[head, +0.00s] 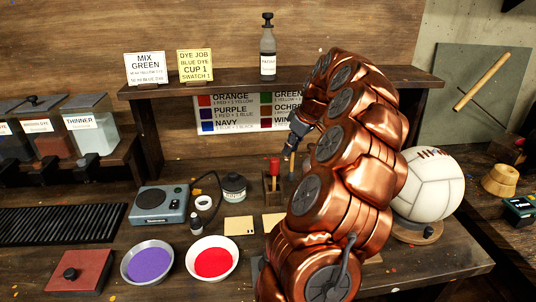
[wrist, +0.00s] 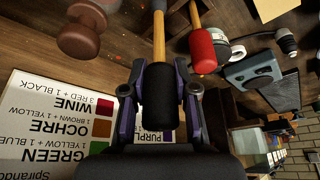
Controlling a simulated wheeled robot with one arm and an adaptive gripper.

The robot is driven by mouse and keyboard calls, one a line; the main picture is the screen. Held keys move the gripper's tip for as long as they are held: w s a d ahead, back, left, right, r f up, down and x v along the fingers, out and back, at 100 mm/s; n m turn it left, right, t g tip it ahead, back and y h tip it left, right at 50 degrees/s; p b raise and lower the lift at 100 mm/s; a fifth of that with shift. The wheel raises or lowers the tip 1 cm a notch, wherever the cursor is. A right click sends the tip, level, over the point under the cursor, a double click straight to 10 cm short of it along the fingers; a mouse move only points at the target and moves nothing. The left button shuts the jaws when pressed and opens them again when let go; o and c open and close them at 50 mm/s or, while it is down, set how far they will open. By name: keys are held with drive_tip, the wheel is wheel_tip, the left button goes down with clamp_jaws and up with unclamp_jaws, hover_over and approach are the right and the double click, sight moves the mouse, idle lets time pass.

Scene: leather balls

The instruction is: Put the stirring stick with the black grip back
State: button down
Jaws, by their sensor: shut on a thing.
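My gripper (head: 297,135) is shut on the stirring stick with the black grip. In the wrist view my gripper's fingers (wrist: 160,78) close on both sides of the black grip (wrist: 158,105), and the wooden shaft (wrist: 159,35) runs out past the fingertips. In the head view the shaft (head: 292,164) hangs roughly upright below my gripper, just right of a dark wooden holder (head: 271,189). A stirring stick with a red grip (head: 275,167) stands in this holder; its red grip also shows in the wrist view (wrist: 202,51).
A hot plate (head: 158,206), a dark jar (head: 233,187), a purple dye bowl (head: 148,262) and a red dye bowl (head: 212,259) stand left of the holder. A colour chart (wrist: 65,120) is behind my gripper. A white ball (head: 430,185) sits at right.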

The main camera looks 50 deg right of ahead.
drive_tip(key=w+p, duration=0.2)
drive_tip(key=w, duration=0.7)
wheel_tip(320, 180, down, 7)
drive_tip(key=p, duration=0.2)
drive_tip(key=shift+s+a+p, duration=0.25)
drive_tip(key=shift+a+p, duration=0.05)
drive_tip(key=shift+a, duration=0.05)
drive_tip(key=shift+f, duration=0.2)
drive_tip(key=c, duration=0.9)
unclamp_jaws()
drive_tip(key=shift+r, duration=0.15)
drive_tip(key=b+v, duration=0.3)
drive_tip(key=v, duration=0.9)
